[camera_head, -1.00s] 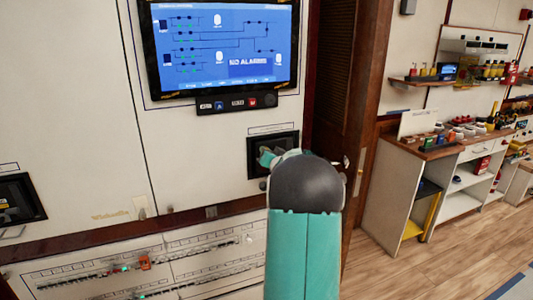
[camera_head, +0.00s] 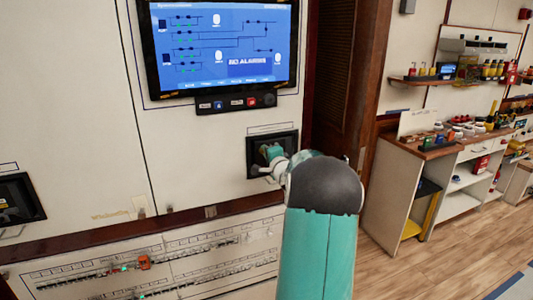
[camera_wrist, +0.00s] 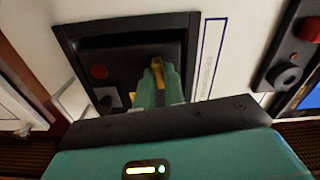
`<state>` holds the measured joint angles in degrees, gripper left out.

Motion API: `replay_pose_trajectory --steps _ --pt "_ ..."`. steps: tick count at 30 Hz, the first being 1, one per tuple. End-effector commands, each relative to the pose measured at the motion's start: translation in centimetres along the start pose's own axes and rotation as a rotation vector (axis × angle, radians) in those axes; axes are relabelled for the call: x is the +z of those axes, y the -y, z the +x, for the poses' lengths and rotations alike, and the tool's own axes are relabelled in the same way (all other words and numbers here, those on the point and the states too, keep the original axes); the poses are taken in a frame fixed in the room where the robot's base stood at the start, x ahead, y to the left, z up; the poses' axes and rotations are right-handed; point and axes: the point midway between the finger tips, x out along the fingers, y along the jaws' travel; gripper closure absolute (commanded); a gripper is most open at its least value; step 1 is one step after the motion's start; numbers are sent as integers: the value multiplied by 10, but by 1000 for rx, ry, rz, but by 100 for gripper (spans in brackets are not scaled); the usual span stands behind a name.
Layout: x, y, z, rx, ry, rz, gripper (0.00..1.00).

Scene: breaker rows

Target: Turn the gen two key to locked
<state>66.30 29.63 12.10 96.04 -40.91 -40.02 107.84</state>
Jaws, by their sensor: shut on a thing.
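A black recessed panel (camera_head: 258,144) sits in the white cabinet wall below the screen, and it fills the upper left of the wrist view (camera_wrist: 120,42). My gripper (camera_head: 268,152) reaches into this panel. In the wrist view my green fingers (camera_wrist: 158,84) are closed together on a yellow piece (camera_wrist: 157,65), which appears to be the key. Only its tip shows between the fingers; the rest is hidden. I cannot read a label that names it as gen two or shows its position.
A red button (camera_wrist: 99,71) is left of my fingers inside the panel. A screen (camera_head: 220,45) reading "NO ALARMS" hangs above. Breaker rows (camera_head: 130,267) run below. A wooden door frame (camera_head: 368,70) and a workbench (camera_head: 440,150) stand to the right.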

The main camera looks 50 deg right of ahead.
Motion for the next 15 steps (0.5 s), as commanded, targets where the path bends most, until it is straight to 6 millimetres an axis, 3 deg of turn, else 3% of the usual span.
replay_pose_trajectory --steps 15 --pt "0 -2 -1 3 1 174 100"
